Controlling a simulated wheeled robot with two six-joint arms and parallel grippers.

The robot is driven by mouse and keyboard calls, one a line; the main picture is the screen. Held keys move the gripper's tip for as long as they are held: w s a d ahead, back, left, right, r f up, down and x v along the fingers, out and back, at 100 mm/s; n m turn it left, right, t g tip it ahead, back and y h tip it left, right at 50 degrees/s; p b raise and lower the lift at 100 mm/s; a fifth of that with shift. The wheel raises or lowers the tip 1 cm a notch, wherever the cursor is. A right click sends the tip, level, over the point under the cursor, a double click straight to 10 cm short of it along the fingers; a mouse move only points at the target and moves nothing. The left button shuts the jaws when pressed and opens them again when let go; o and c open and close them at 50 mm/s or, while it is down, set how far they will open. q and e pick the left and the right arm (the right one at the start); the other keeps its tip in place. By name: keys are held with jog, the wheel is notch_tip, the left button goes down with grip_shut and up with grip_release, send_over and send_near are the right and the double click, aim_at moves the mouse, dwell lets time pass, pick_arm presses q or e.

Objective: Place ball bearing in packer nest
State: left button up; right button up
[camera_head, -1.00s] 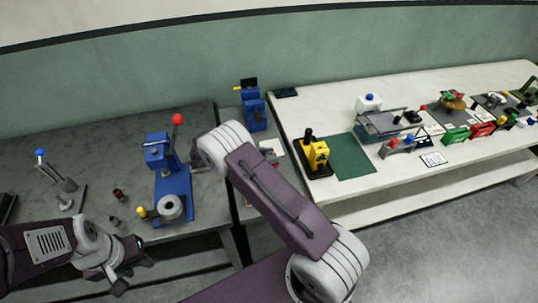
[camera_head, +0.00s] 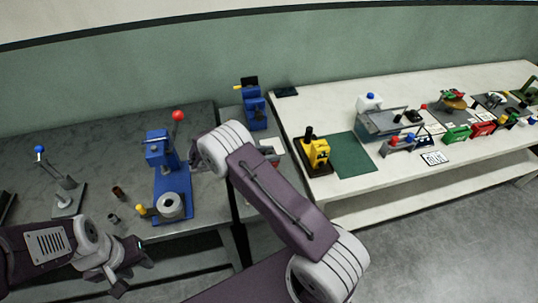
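A grey metal ring-shaped part (camera_head: 171,205) sits on the base of the blue lever press (camera_head: 158,165) on the dark left bench. I cannot tell whether it is the ball bearing or the nest. My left gripper (camera_head: 132,272) is in front of the bench's front edge, below and left of the press. Its fingers are apart with nothing visible between them. My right arm crosses the middle of the view. Only a small dark part, perhaps of my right gripper (camera_head: 195,158), shows beside the press lever; its fingers are mostly hidden.
Small dark and grey cylinders (camera_head: 113,218) stand left of the press. A blue-knobbed lever tool (camera_head: 66,190) stands further left. A yellow tool (camera_head: 316,153) and green mat (camera_head: 354,155) are on the white bench (camera_head: 330,105). The left bench's back area is clear.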

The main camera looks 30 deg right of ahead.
jog(key=shift+o, duration=0.5)
jog(key=shift+s+a+f, duration=0.1)
jog(key=shift+s+f, duration=0.05)
jog(key=shift+f, duration=0.35)
jog(key=shift+s+a+f, duration=0.1)
jog(key=shift+s+f, duration=0.05)
jog(key=shift+f, duration=0.3)
jog(key=shift+d+r+p, duration=0.1)
jog(key=shift+r+p, duration=0.75)
jog(key=shift+p, duration=0.3)
jog(key=w+b+v, duration=0.1)
jog(key=b+v, duration=0.3)
jog(key=v, duration=0.8)
jog(key=s+f+n+t+y, duration=0.1)
jog(key=s+f+n+y, duration=0.2)
jog(key=s+n+y, duration=1.1)
jog(key=s+n, duration=0.4)
jog(key=s, duration=0.1)
jog(key=shift+d+t, duration=0.3)
jog(key=shift+d, duration=0.1)
